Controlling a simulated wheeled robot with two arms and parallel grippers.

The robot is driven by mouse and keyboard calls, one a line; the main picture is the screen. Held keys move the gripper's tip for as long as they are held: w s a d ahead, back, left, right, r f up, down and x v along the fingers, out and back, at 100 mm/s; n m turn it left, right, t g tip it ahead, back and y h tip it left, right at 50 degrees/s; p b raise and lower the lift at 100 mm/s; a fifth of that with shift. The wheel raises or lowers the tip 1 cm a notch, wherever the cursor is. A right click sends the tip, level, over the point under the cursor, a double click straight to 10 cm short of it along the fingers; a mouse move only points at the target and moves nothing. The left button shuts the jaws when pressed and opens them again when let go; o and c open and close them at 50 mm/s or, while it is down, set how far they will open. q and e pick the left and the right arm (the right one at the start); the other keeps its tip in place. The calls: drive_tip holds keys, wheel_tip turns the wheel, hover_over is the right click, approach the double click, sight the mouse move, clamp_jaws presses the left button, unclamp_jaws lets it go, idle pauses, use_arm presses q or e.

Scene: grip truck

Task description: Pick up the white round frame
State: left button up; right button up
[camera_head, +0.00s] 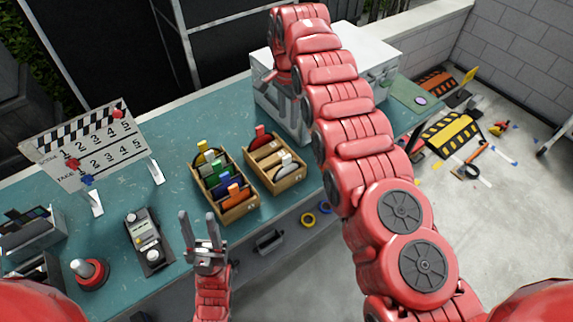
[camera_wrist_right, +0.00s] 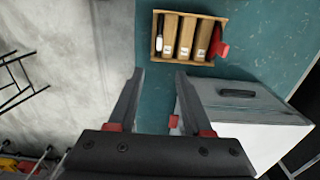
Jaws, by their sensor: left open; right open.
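A white round frame (camera_head: 285,164) stands in the right-hand wooden box (camera_head: 276,183) on the teal bench, in the front part of the box. A red piece (camera_head: 262,136) stands in the back of that box. In the right wrist view the same box (camera_wrist_right: 187,62) lies ahead of my right gripper (camera_wrist_right: 160,76), whose fingers are open, empty and apart from it. A narrow black-and-white piece (camera_wrist_right: 159,37) shows in its left slot. My left gripper (camera_head: 198,215) is open and empty at the bench's front edge, below the left box.
The left wooden box (camera_head: 238,204) holds several coloured pieces. A clapperboard (camera_head: 90,150), a black control box (camera_head: 148,240) and a red button (camera_head: 90,273) are on the left bench. A white case (camera_wrist_right: 245,125) stands close to my right gripper.

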drive_tip(key=b, duration=1)
hover_over(287, 156)
wheel_tip(287, 156, down, 10)
drive_tip(key=shift+w+d+f, duration=0.1)
drive_tip(key=shift+d, duration=0.05)
drive_tip(key=shift+p, duration=0.4)
drive_tip(key=shift+f+p, duration=0.4)
drive_tip(key=shift+f, duration=0.55)
drive_tip(key=shift+f+p, duration=0.65)
drive_tip(key=shift+p, duration=0.05)
drive_tip(key=shift+s+a+f+p, duration=0.15)
drive_tip(key=shift+f+p, duration=0.2)
drive_tip(key=shift+f, duration=0.25)
drive_tip(key=shift+s+a+f+p, duration=0.1)
drive_tip(key=shift+f+p, duration=0.2)
drive_tip(key=shift+f, duration=0.3)
drive_tip(key=shift+w+f, duration=0.1)
drive_tip(key=shift+f, duration=0.65)
clamp_jaws()
